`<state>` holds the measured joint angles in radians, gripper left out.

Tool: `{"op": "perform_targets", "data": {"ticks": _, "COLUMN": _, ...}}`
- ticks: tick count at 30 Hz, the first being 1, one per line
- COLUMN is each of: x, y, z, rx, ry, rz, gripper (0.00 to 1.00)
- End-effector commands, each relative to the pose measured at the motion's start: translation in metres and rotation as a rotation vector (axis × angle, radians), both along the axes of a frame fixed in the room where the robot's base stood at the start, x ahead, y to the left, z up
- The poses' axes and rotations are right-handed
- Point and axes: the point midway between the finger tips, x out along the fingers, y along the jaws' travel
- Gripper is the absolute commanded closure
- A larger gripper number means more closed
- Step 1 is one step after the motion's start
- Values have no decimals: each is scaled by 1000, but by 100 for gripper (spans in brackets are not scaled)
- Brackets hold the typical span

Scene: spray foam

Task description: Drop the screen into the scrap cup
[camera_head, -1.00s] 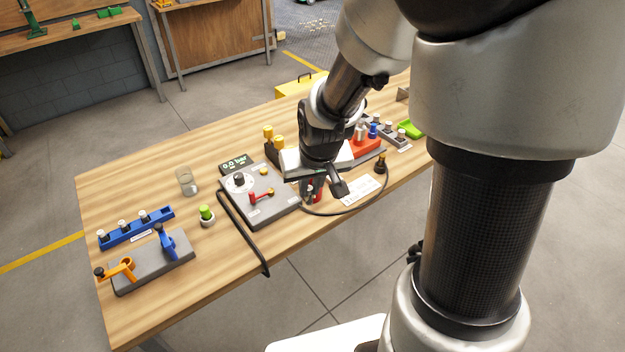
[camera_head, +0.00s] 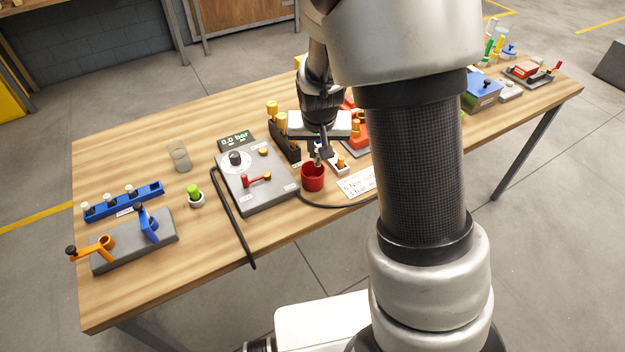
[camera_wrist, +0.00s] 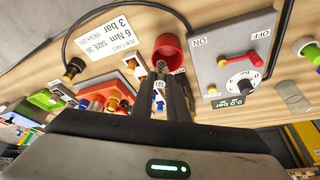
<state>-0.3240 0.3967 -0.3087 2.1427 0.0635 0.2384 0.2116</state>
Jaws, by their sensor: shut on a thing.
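A red cup (camera_head: 313,180), which I take as the scrap cup, stands on the workbench just right of the grey control box. It also shows in the wrist view (camera_wrist: 160,50), its open mouth partly covered by my fingertips. My gripper (camera_head: 318,154) points down over the cup's rim in the head view. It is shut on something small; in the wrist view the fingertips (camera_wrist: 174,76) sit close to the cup.
The grey control box (camera_head: 257,183) with a dial and red lever stands left of the cup. A black hose runs past the cup's front. A white card (camera_head: 357,183) lies to the right. Orange and red fixtures (camera_head: 361,137) stand close behind. Bare wood lies in front.

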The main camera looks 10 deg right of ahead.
Motion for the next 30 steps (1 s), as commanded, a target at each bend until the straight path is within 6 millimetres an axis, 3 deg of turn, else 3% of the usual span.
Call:
{"op": "perform_targets", "data": {"ticks": 1, "x": 0, "y": 0, "z": -11, "rx": 0, "ry": 2, "rz": 0, "gripper": 100}}
{"op": "perform_targets", "data": {"ticks": 9, "x": -1, "y": 0, "z": -42, "rx": 1, "ry": 1, "rz": -1, "gripper": 100}}
{"op": "perform_targets", "data": {"ticks": 20, "x": 0, "y": 0, "z": -46, "rx": 1, "ry": 1, "rz": 0, "gripper": 100}}
{"op": "perform_targets", "data": {"ticks": 21, "x": 0, "y": 0, "z": -46, "rx": 1, "ry": 1, "rz": 0, "gripper": 83}}
{"op": "perform_targets", "data": {"ticks": 24, "x": 0, "y": 0, "z": -46, "rx": 1, "ry": 1, "rz": 0, "gripper": 66}}
{"op": "perform_targets", "data": {"ticks": 30, "x": 0, "y": 0, "z": -46, "rx": 0, "ry": 1, "rz": 0, "gripper": 64}}
